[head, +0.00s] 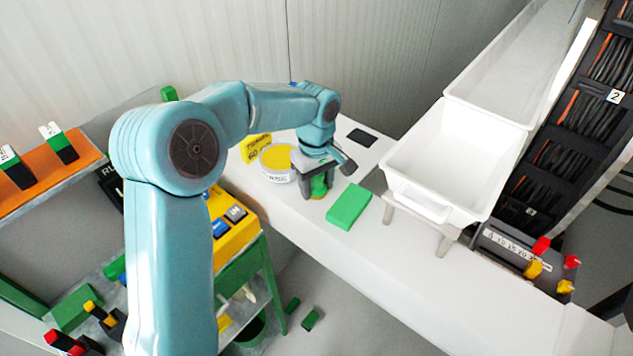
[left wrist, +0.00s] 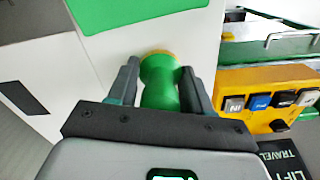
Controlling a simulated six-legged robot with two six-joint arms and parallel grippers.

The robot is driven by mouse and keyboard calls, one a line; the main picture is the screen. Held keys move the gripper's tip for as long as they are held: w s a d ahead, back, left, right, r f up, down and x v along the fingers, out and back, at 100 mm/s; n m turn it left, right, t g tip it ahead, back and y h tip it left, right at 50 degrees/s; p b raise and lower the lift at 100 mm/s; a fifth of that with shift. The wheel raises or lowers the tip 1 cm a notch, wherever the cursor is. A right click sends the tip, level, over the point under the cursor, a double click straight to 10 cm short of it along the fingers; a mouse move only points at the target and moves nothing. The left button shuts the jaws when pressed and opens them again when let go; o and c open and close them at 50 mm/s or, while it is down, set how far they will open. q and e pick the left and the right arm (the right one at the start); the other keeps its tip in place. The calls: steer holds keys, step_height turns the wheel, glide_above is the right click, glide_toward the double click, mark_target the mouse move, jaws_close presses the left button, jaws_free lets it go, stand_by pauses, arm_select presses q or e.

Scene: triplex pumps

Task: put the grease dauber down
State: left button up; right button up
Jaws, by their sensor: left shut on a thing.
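The grease dauber (head: 318,187) is a small green piece with a yellow-brown end, between the fingers of my left gripper (head: 324,178) over the white bench. In the left wrist view the dauber (left wrist: 160,84) sits between both fingers of the left gripper (left wrist: 157,85), its yellowish end pointing away from the palm. The gripper is shut on it. I cannot tell whether the dauber's end touches the bench. An open tin of yellow grease (head: 277,160) stands just left of the gripper. My right gripper is not in view.
A green block (head: 349,207) lies on the white bench (head: 400,262) right of the gripper. A yellow sign (head: 255,147) stands behind the tin. A white bin (head: 450,165) on legs stands to the right. A yellow button box (head: 231,226) is at the left. The bench front is clear.

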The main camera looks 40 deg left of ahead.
arm_select(q)
steer(key=shift+f, duration=0.15)
steer(key=o, duration=1.1)
step_height(320, 180, up, 12)
steer(key=shift+r, duration=0.2)
